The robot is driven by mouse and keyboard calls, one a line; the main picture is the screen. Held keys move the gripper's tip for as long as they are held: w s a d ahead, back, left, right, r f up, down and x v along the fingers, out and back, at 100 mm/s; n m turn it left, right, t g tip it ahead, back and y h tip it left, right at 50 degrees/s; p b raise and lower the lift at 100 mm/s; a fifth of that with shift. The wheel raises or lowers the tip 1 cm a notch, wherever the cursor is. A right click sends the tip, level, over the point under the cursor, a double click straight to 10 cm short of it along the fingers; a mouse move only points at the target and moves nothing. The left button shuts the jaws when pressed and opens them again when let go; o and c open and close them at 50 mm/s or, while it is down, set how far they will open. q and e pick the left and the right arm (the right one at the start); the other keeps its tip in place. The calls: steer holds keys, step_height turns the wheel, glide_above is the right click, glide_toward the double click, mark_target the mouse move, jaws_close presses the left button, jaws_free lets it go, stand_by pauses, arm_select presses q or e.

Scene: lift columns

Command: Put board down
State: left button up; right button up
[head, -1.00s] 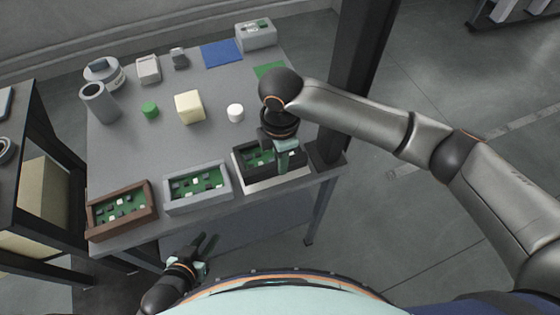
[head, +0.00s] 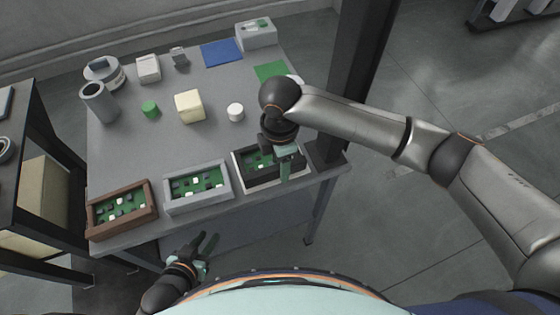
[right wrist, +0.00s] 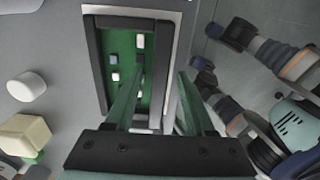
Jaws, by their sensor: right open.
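A green circuit board (right wrist: 122,45) with small white and dark parts lies inside the black tray (right wrist: 95,60). The black tray also shows in the head view (head: 240,172), at the table's front right corner on a pale base. My right gripper (head: 285,165) is over the right part of this tray and hides some of the board. In the right wrist view my right gripper (right wrist: 160,76) is open, its fingers spread over the tray's right side, with nothing held. My left gripper (head: 207,241) is low in front of the table, its fingers apart and empty.
A grey tray (head: 166,206) and a brown tray (head: 92,222), each with a green board, stand left along the front edge. Behind are a cream block (head: 189,106), a white cylinder (head: 235,112) and a green cylinder (head: 150,109). A dark post (head: 350,90) stands at right.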

step_height(320, 180, up, 12)
steer(key=shift+p, duration=0.35)
steer(key=shift+r, duration=0.1)
stand_by(0.4)
